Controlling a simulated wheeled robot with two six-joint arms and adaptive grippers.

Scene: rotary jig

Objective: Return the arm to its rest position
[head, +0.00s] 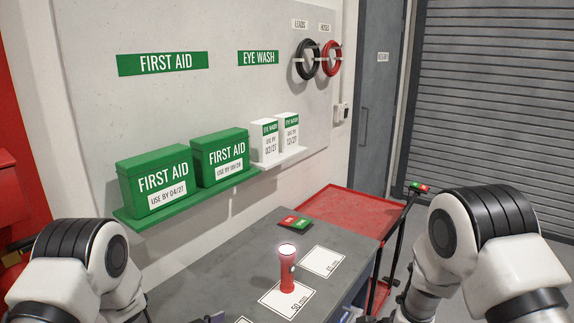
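My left arm (82,262) comes in from the left and bends down out of the bottom edge. My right arm (488,240) comes in from the right and also bends down toward the bottom edge. Neither gripper can be made out; both arm ends run low, at or below the frame's bottom edge. What they hold, if anything, is hidden. A red torch (287,270) stands upright on a white printed card (284,304) on the grey table (215,280), its top glowing. No gripper is seen touching it.
Another printed card (323,261) lies bare, right of the torch. A red and green pad (295,224) lies toward the table's back. A red tray (345,207) stands behind. Green first aid boxes (155,184) and white eye wash boxes (264,140) stand on wall shelves.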

